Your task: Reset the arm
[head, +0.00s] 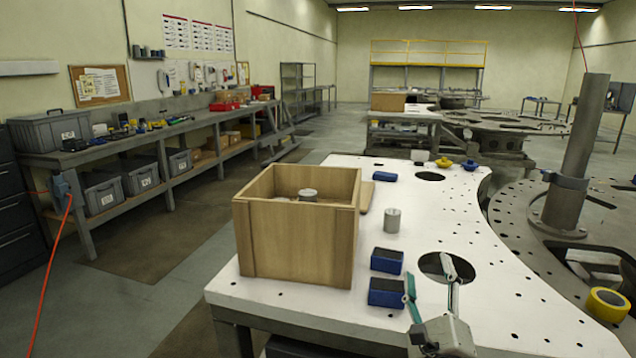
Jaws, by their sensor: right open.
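My right gripper (430,283) is at the lower right, over the near part of the white table (320,303). Its two fingers are spread apart with nothing between them. It is just right of two blue boxes with dark tops, the nearer one (387,293) and the farther one (387,261), and its fingers reach up toward a round hole in the table. Whether the left finger touches the nearer box I cannot tell. My left gripper does not show.
An open wooden crate (296,240) stands on the table's left side with a grey cylinder (308,195) inside. Another grey cylinder (392,220) stands to its right. A small blue block (385,176) lies farther back. A grey post (577,150) and yellow tape roll (607,305) are at right.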

